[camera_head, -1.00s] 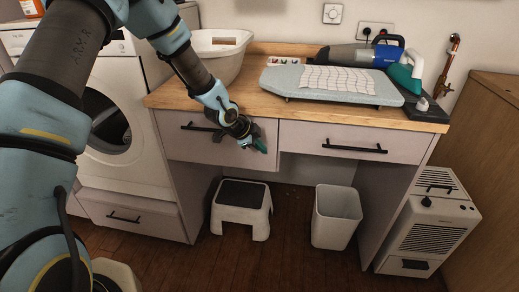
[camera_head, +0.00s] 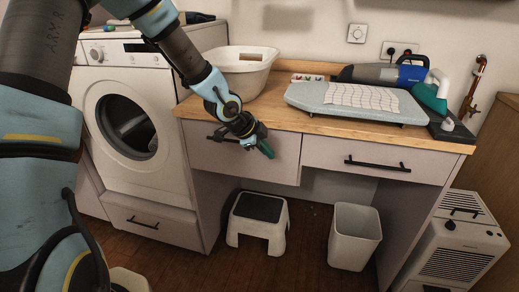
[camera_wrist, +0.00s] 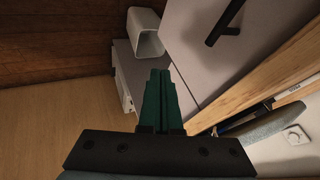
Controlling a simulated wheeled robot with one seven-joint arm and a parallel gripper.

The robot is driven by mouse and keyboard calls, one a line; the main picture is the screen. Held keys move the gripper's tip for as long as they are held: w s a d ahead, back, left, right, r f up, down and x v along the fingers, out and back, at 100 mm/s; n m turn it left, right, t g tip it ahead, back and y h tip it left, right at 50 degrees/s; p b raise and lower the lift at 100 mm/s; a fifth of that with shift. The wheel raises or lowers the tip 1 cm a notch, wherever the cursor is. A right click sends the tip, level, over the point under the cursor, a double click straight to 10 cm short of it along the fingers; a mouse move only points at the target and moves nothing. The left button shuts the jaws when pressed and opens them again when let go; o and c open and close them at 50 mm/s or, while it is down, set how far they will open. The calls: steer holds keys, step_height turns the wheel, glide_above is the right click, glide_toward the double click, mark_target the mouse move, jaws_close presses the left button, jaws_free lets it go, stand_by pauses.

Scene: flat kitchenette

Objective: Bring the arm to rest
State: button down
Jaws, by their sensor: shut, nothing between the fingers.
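My gripper (camera_head: 265,149) is at the end of my blue and grey arm, in front of the left drawer (camera_head: 284,156) of the wooden-topped counter. In the head view it points down and to the right, and hides part of that drawer's handle. In the wrist view my gripper (camera_wrist: 160,75) shows its two green fingers side by side, closed together with nothing between them. I cannot tell from the head view how far the fingertips are from the drawer front.
The counter (camera_head: 290,117) carries a white basin (camera_head: 243,80), an ironing board (camera_head: 312,97) and a handheld vacuum (camera_head: 375,74). A washing machine (camera_head: 165,169) stands left. Below are a step stool (camera_head: 240,231), a white bin (camera_head: 352,250) and a white heater-like unit (camera_head: 455,263).

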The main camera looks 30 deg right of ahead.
steer(key=w+a+r+n+t+y, duration=0.1)
steer(key=w+a+r+n+y, duration=0.15)
steer(key=a+n, duration=0.7)
steer(key=w+a+r+n+t+y, duration=0.1)
steer(key=w+a+r+n+y, duration=0.15)
steer(key=a, duration=1.35)
steer(key=s+a+r+n+y, duration=0.1)
steer(key=s+a+r+n, duration=0.1)
steer(key=s+a+n, duration=0.2)
steer(key=s+a+r+n+g+y+p, duration=0.1)
steer(key=s+a+r+n, duration=0.1)
steer(key=s+a+n, duration=0.3)
steer(key=a+n, duration=0.3)
steer(key=a, duration=0.3)
steer(key=shift+s+r, duration=0.2)
